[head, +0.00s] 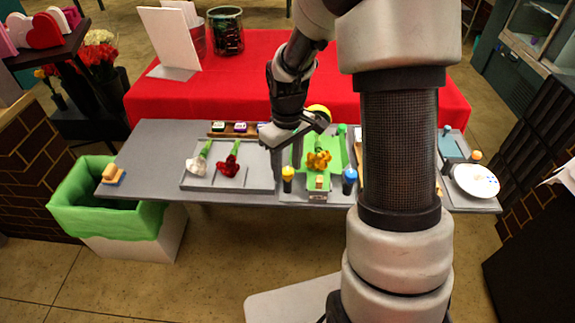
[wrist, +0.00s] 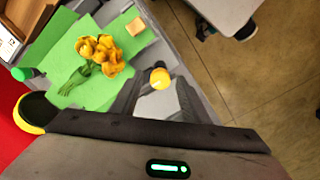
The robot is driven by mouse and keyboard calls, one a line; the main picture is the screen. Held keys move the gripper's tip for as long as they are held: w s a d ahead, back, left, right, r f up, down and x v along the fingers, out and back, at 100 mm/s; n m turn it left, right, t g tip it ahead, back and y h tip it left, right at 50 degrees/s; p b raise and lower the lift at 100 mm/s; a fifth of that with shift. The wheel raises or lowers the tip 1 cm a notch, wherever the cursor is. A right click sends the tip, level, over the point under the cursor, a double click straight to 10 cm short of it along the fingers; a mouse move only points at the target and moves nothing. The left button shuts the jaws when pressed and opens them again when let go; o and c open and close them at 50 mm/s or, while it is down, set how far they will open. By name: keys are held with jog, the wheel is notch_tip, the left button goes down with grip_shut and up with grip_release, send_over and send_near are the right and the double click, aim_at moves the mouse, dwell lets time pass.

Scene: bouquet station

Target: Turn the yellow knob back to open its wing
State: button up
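The yellow knob (head: 288,174) stands on a dark post at the front left of the green bed. In the wrist view the yellow knob (wrist: 160,78) shows between my two grey fingers, near the grey front edge. My gripper (head: 292,132) hangs over the back left of the bed, behind the knob in the head view. In the wrist view my gripper (wrist: 157,100) looks open and empty; contact with the knob is not visible. A yellow flower (head: 318,160) lies on the green bed (wrist: 60,92). The wing's position is unclear.
A blue knob (head: 349,175) and a green knob (head: 342,128) stand right of the bed. A wooden block (wrist: 135,27) sits at its front. A round yellow thing (wrist: 30,113) is close beside my gripper. A grey tray (head: 255,178) with flowers lies left.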

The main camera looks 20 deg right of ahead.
aim_at(287, 171)
notch_tip(287, 171, up, 17)
jog(key=p, duration=0.2)
jog(key=shift+r, duration=0.2)
dwell(0.4)
jog(key=s+r+m+t+p, duration=0.2)
jog(key=s+r, duration=0.4)
jog(key=s, duration=0.3)
jog(key=s+r+m+t+p, duration=0.3)
jog(key=s+r+p, duration=0.1)
jog(key=s+r, duration=0.3)
jog(key=s, duration=0.2)
jog(key=shift+s+a+r+m+t, duration=0.25)
jog(key=shift+s+a+m+t, duration=0.05)
jog(key=shift+a, duration=0.05)
